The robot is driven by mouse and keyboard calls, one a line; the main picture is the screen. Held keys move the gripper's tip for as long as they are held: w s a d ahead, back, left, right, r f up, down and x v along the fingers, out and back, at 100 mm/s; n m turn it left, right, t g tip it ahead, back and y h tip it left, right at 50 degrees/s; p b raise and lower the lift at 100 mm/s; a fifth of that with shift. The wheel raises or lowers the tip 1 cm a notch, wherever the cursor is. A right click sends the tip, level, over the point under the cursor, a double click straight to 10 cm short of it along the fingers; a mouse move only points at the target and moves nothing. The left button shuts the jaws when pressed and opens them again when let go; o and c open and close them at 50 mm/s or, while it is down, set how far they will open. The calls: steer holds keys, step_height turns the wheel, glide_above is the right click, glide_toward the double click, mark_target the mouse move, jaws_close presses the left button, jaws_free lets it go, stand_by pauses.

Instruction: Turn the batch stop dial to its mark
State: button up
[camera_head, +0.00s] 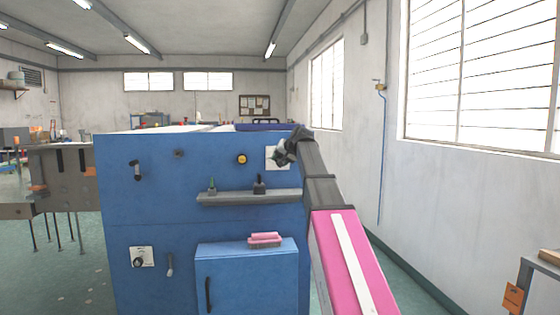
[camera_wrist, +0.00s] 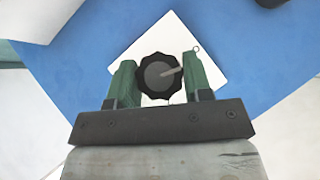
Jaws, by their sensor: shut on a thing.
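A black scalloped dial (camera_wrist: 152,88) with a pale pointer line sits on a white square plate (camera_wrist: 150,40) on the blue panel. In the wrist view the pointer points right and slightly up. A small ring (camera_wrist: 196,48) shows at the plate's upper right edge, above the pointer's direction. My gripper (camera_wrist: 160,74) has its green fingers on either side of the dial and is shut on it. In the head view my gripper (camera_head: 281,156) covers the dial, and part of its white plate (camera_head: 270,153) shows. No lettering is legible.
The blue cabinet (camera_head: 150,210) carries a second dial (camera_head: 138,262) at lower left, a yellow-ringed button (camera_head: 241,159) and handles. A grey shelf (camera_head: 235,199) below my gripper holds small items. A pink brush (camera_head: 265,240) lies on the lower blue box. A wall stands to the right.

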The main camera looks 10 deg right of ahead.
steer(key=m+y, duration=0.2)
steer(key=y, duration=0.1)
steer(key=shift+d+f+t, duration=0.1)
steer(key=shift+f+t, duration=0.05)
steer(key=shift+t, duration=0.25)
steer(key=shift+m+t+y, duration=0.5)
steer(key=shift+m+y, duration=0.6)
steer(key=shift+y, duration=0.3)
steer(key=o, duration=0.9)
steer(key=v, duration=1)
steer(key=shift+s+d, duration=0.25)
steer(key=shift+s, duration=0.05)
